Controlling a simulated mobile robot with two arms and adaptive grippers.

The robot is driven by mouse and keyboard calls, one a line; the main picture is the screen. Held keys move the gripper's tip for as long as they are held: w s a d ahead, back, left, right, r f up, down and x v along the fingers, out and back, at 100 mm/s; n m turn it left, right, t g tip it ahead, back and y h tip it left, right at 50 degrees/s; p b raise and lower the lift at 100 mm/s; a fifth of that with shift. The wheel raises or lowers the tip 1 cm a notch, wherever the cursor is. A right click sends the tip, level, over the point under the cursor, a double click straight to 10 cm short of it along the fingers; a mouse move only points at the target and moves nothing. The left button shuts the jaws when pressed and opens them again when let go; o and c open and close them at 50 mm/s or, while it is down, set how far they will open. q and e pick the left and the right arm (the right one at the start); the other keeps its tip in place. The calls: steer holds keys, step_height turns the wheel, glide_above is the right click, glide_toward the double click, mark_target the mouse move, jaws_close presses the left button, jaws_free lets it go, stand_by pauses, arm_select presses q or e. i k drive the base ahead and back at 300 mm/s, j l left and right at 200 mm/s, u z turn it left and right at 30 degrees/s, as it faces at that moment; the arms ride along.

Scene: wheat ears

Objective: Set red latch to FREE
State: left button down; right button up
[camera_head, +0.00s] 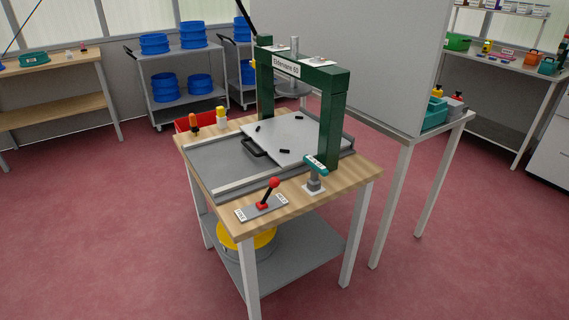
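The red latch is a lever with a red ball knob (275,182) on a dark stem and a red foot. It stands on a grey plate (252,211) at the front edge of the wooden-topped table. The stem leans up and to the right. The plate has a small white label at each end, too small to read. Neither gripper is in view, and nothing touches the latch.
A green press frame (334,120) stands over a grey board (290,138) with a black handle (255,147). A teal-topped post (315,170) stands right of the latch. Orange (194,121) and yellow-white (221,117) bottles stand at the back left. Space before the table is clear.

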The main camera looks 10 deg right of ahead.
mark_target(275, 183)
steer(key=i+l, duration=0.35)
steer(key=l, duration=0.15)
steer(key=i+l+u, duration=0.1)
steer(key=i+l, duration=0.25)
steer(key=l, duration=0.1)
